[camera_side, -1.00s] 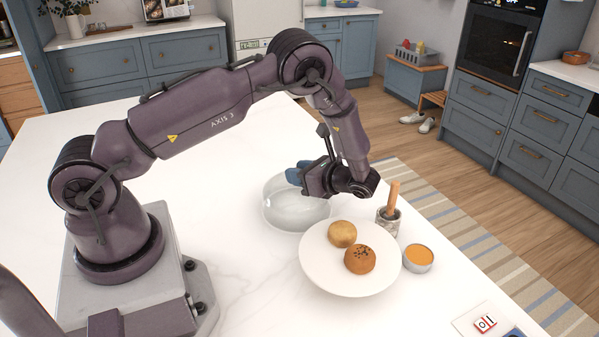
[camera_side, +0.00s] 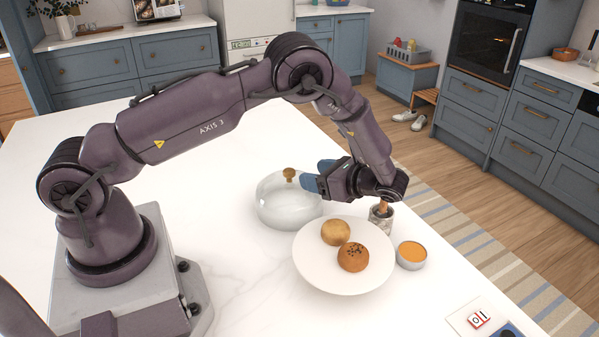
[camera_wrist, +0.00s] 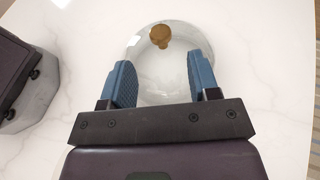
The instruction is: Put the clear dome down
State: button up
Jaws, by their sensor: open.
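The clear dome (camera_side: 284,208) rests on the white counter behind the plate, with its brass knob (camera_side: 289,174) upright on top. My gripper (camera_side: 316,181) is open and empty just to the right of the knob in the side view, apart from it. In the wrist view the dome (camera_wrist: 160,88) lies ahead, partly hidden by the blue fingers, and its knob (camera_wrist: 160,36) stands beyond my fingertips (camera_wrist: 158,72).
A white plate (camera_side: 318,275) with two buns (camera_side: 352,257) stands in front of the dome. A stone mortar (camera_side: 381,216) with a wooden pestle and a small bowl of orange stuff (camera_side: 411,254) are right of it. The counter left of the dome is clear.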

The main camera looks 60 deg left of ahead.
jog(key=s+d+r+n+t+h, duration=0.2)
jog(key=s+r+n+h, duration=0.15)
jog(key=r, duration=0.55)
jog(key=s+d+r+n+t+h, duration=0.1)
jog(key=s+d+r+n+h, duration=0.2)
jog(key=r, duration=0.5)
jog(key=s+d+r+n+t+h, duration=0.2)
jog(key=s+r+n+t+h, duration=0.1)
jog(key=s, duration=0.3)
jog(key=s+d+r+n+t+h, duration=0.2)
jog(key=s+r+n+t+h, duration=0.1)
jog(key=s, duration=0.4)
jog(key=r+t, duration=0.1)
jog(key=t, duration=0.1)
jog(key=shift+s+t+h, duration=0.15)
jog(key=shift+t+h, duration=0.2)
jog(key=shift+t, duration=0.05)
